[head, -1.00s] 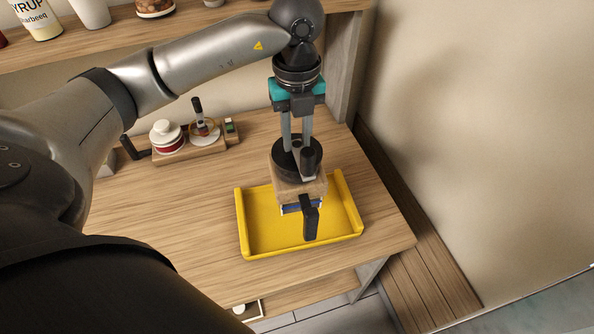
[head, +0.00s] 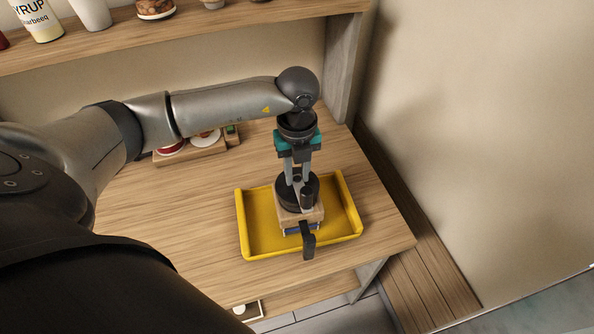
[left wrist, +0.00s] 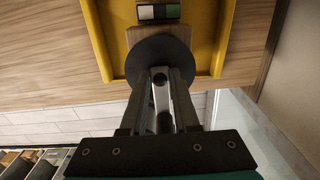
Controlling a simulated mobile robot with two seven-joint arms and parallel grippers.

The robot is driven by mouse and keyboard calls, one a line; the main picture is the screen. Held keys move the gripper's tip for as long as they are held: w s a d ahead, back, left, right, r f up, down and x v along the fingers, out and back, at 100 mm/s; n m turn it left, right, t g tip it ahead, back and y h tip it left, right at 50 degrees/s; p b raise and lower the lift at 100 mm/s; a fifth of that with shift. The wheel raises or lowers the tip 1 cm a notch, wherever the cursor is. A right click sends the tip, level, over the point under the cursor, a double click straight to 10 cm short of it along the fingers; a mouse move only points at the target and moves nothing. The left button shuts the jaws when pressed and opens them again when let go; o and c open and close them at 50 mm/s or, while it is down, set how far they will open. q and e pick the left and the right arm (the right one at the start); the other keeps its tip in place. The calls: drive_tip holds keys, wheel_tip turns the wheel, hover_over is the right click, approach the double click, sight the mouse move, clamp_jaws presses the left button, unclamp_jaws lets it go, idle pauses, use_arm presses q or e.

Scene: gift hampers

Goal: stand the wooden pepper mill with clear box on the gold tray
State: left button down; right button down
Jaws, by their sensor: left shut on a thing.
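The wooden pepper mill (head: 315,214) has a wooden body, a round black top and a black crank handle with a knob. It is upright over the middle of the gold tray (head: 241,222), which looks yellow with raised sides. My left gripper (head: 298,182) points down and is shut on the mill at its top. In the left wrist view the mill's black top (left wrist: 150,58) sits at the fingertips (left wrist: 160,78), with the tray (left wrist: 112,40) behind it. The mill's base is partly hidden, and I cannot tell whether it touches the tray floor. My right gripper is not in view.
The tray stands near the right end of the wooden table (head: 170,220). A wooden holder (head: 190,153) with small items is at the back, partly behind my arm. A shelf (head: 220,22) with jars and cups runs above. The table left of the tray is clear.

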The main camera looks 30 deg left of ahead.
use_arm(q)
drive_tip(key=c, duration=1.1)
unclamp_jaws()
drive_tip(key=shift+f, duration=0.2)
drive_tip(key=o, duration=0.4)
drive_tip(key=shift+o, duration=0.2)
drive_tip(key=shift+r, duration=0.1)
drive_tip(key=shift+r, duration=0.15)
wheel_tip(320, 180, up, 12)
drive_tip(key=b, duration=0.1)
